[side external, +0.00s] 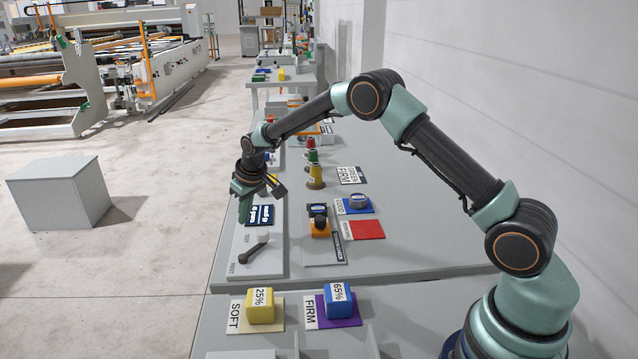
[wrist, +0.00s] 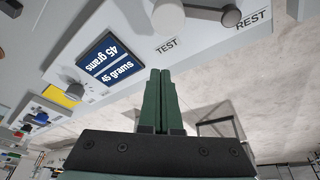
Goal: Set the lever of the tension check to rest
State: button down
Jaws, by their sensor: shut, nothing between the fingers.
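The tension check is a pale grey panel (side external: 270,265) with a blue display reading 45 grams, which also shows in the wrist view (wrist: 105,60). Its lever (side external: 253,248) is a dark bar with a pale round knob at one end and a dark round end at the other. In the wrist view the lever (wrist: 203,11) has the pale knob beside the TEST label and the dark end near REST. I cannot tell for sure which end pivots. My gripper (side external: 243,219) is shut and empty, above the panel's left edge, apart from the lever. Its closed fingertips (wrist: 160,72) point toward TEST.
Yellow and blue blocks (side external: 260,306) (side external: 338,301) sit on the near table. Stacked coloured spools (side external: 314,170) stand behind. Open floor lies left.

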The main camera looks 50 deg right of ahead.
aim_at(268, 235)
jog(key=shift+w+f, duration=0.2)
jog(key=shift+f, duration=0.45)
jog(key=shift+s+d, duration=0.15)
jog(key=shift+s, duration=1.8)
jog(key=shift+s+d+m, duration=0.15)
jog(key=shift+s+m, duration=0.25)
jog(key=shift+m, duration=0.2)
jog(key=shift+s+d+m, duration=0.15)
jog(key=shift+s+m, duration=0.6)
jog(key=shift+m, duration=0.15)
jog(key=shift+s, duration=1.1)
jog(key=shift+s+a, duration=0.25)
jog(key=shift+s, duration=0.25)
jog(key=shift+s+a, duration=0.2)
jog(key=shift+s, duration=0.25)
jog(key=shift+s+a+f, duration=0.15)
jog(key=shift+s, duration=0.15)
